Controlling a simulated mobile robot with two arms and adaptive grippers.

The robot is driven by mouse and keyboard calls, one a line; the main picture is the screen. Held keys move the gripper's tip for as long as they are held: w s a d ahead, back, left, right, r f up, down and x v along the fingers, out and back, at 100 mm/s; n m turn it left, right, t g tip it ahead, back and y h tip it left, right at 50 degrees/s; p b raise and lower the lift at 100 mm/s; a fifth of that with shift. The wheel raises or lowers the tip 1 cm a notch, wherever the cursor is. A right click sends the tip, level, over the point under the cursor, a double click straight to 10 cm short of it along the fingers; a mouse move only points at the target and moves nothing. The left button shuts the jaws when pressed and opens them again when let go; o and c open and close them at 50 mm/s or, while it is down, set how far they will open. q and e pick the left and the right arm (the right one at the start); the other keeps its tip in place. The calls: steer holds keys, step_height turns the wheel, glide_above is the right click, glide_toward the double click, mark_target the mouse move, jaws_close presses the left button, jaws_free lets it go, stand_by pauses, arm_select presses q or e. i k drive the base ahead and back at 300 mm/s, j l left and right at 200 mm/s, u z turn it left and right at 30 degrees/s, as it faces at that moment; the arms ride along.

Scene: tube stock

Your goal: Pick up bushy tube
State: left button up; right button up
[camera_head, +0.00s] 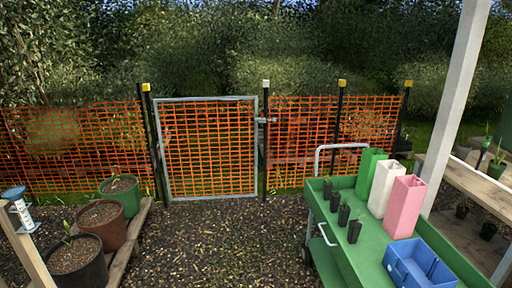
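Several small black tubes (344,215) stand upright in a row along the left side of a green cart (376,264). Small tufts of plant show at their tops, too small to tell which one is bushy. Neither of my grippers is in view.
The cart also holds green (371,172), white (388,190) and pink (405,208) tall boxes and a blue tray (421,268). A white post (455,105) and wooden bench (474,182) stand right. Pots (103,222) stand left. A gated orange fence (207,150) crosses behind clear gravel.

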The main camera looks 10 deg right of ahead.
mark_target(335, 197)
steer(key=i+j+z, duration=0.1)
steer(key=i, duration=1.9)
steer(key=i+z, duration=0.65)
steer(key=z, duration=0.15)
steer(key=i+j+z, duration=0.15)
steer(key=i+z, duration=0.25)
steer(key=k, duration=0.05)
